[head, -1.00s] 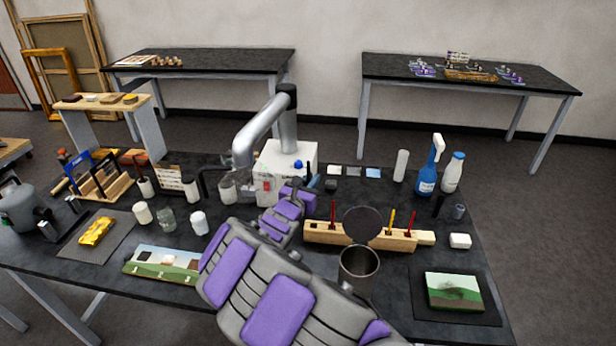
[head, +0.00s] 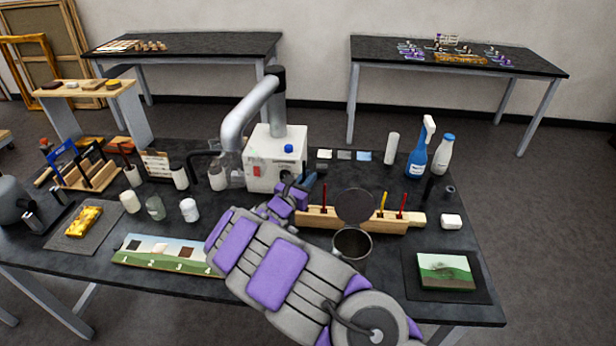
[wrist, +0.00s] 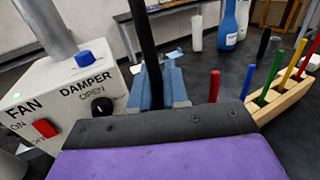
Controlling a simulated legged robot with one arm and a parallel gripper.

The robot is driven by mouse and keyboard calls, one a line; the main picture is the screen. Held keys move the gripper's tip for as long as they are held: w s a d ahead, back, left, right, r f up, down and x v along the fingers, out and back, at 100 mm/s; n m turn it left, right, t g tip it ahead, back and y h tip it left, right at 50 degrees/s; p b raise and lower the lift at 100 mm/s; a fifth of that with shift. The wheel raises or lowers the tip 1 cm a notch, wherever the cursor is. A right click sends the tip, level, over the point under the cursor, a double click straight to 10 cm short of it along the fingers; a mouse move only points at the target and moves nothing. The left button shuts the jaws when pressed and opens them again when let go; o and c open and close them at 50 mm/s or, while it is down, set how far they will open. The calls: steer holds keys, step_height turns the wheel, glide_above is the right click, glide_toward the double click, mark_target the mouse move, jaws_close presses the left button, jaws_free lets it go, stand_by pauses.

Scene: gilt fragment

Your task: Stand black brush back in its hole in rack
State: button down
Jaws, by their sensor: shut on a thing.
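My gripper (head: 306,184) is near the fan box, just behind the left end of the wooden rack (head: 414,219). In the wrist view its blue fingers (wrist: 162,85) are shut on the black brush (wrist: 147,40), whose dark handle stands roughly upright and runs out of the top of the picture. The brush's lower end is hidden. The rack also shows at the right of the wrist view (wrist: 272,107), holding coloured brushes, including a green and a yellow one. A red brush (wrist: 214,86) stands nearer the gripper. The empty hole cannot be made out.
The white fan box (head: 275,160) with its metal duct stands left of the gripper. A metal cup (head: 352,246) with a raised dark round lid (head: 354,206) stands before the rack, hiding part of it. A spray bottle (head: 420,155) and a white bottle (head: 442,158) stand behind right.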

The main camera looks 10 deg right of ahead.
steer(key=shift+a+f+b, duration=0.2)
steer(key=shift+f+b, duration=0.2)
steer(key=shift+f, duration=0.6)
steer(key=shift+d+f, duration=0.2)
steer(key=shift+f, duration=0.3)
steer(key=shift+d+f, duration=0.15)
steer(key=shift+f, duration=0.35)
steer(key=shift+a+f+b, duration=0.15)
steer(key=shift+f+b, duration=0.3)
steer(key=shift+f, duration=0.2)
steer(key=shift+a, duration=0.1)
steer(key=c, duration=1)
jaws_free()
steer(key=shift+c, duration=0.2)
steer(key=p+v, duration=0.4)
steer(key=v, duration=1.3)
